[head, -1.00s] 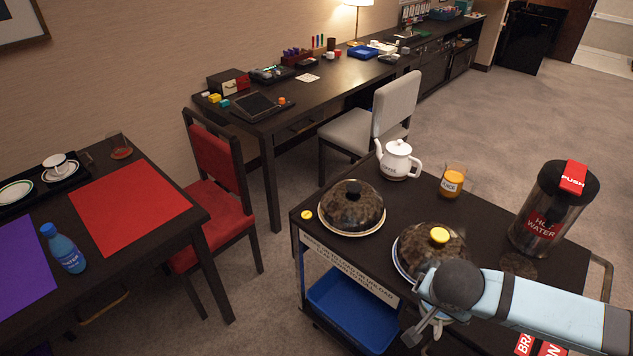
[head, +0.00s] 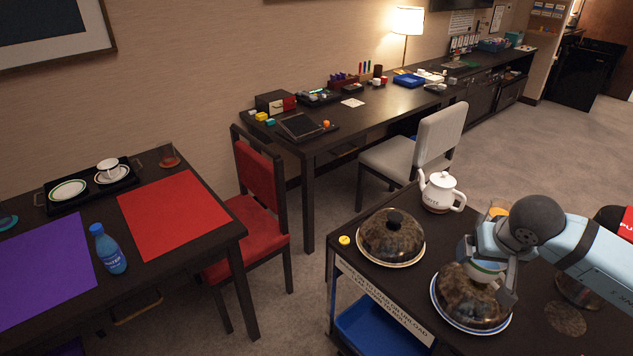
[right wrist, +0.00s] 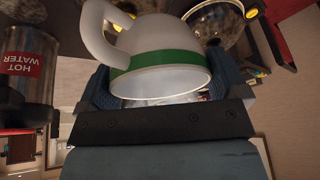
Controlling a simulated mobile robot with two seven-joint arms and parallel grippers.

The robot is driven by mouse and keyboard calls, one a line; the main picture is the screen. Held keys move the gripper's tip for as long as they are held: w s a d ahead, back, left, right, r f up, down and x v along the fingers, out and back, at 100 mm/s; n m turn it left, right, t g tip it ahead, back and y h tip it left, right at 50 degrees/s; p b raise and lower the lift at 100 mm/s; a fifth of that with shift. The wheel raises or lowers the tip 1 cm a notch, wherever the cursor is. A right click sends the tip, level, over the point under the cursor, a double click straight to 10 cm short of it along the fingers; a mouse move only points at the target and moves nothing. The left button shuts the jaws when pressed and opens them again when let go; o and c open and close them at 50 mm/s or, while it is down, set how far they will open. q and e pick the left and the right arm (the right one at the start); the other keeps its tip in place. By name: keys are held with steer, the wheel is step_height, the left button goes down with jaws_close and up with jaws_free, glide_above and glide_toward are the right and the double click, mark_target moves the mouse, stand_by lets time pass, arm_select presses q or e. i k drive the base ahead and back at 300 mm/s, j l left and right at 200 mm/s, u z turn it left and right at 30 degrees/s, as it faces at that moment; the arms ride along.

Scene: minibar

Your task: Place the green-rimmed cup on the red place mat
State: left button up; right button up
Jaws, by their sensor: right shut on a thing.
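The green-rimmed cup (right wrist: 155,58) is white with a handle and a green band near its rim. It fills the space between the fingers of my right gripper (right wrist: 170,95) in the right wrist view. In the head view, the right gripper (head: 490,268) is over the cart, in front of the right domed dish, with the cup (head: 486,266) partly hidden between its fingers. The gripper is shut on the cup. The red place mat (head: 172,212) lies bare on the table at the left. My left gripper is not in view.
The cart (head: 405,278) carries two domed dishes (head: 391,236), a white teapot (head: 440,190) and other items. A red chair (head: 257,230) stands between table and cart. A blue bottle (head: 108,250), purple mat (head: 40,268) and black tray (head: 70,203) surround the red mat.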

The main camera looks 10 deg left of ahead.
mark_target(183, 224)
steer(key=u, duration=1.2)
steer(key=i+u, duration=0.4)
steer(key=i, duration=0.75)
